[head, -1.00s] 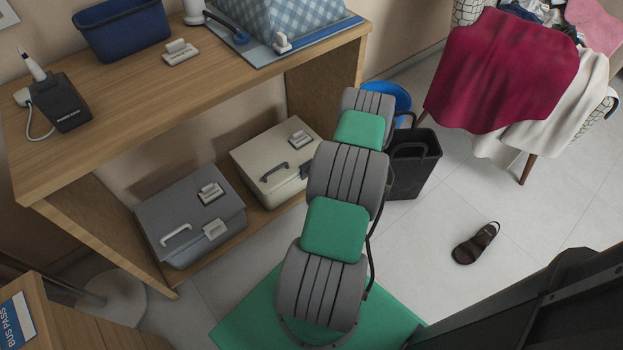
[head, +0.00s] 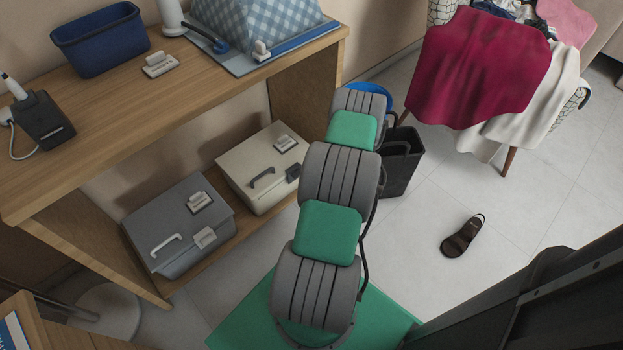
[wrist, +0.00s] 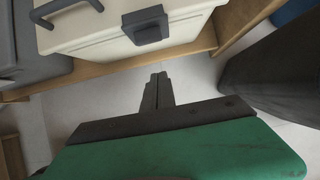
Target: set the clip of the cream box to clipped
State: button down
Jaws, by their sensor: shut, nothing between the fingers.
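The cream box (head: 236,163) sits on the lower shelf, right of a grey box, with a dark handle on its lid. Its dark grey clip (head: 293,173) is at the front edge, beside my arm in the head view. In the wrist view the cream box (wrist: 100,32) fills the top, and the clip (wrist: 147,26) lies over its front upper edge; I cannot tell whether it is fastened. My gripper (wrist: 158,76) is shut and empty, in front of and apart from the box, below the clip in the picture. My arm hides the gripper in the head view.
The grey box (head: 165,215) stands close on the left, with a light handle and clip. A black bin (head: 400,165) stands right of the cream box, also in the wrist view (wrist: 275,70). The wooden shelf (head: 180,105) overhangs the boxes. A sandal (head: 462,237) lies on open floor.

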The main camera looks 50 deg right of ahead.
jog(key=w+r+p+v, duration=0.1)
jog(key=p+v, duration=0.1)
jog(key=v, duration=0.8)
jog(key=shift+w+p, duration=0.35)
jog(key=shift+p, duration=0.05)
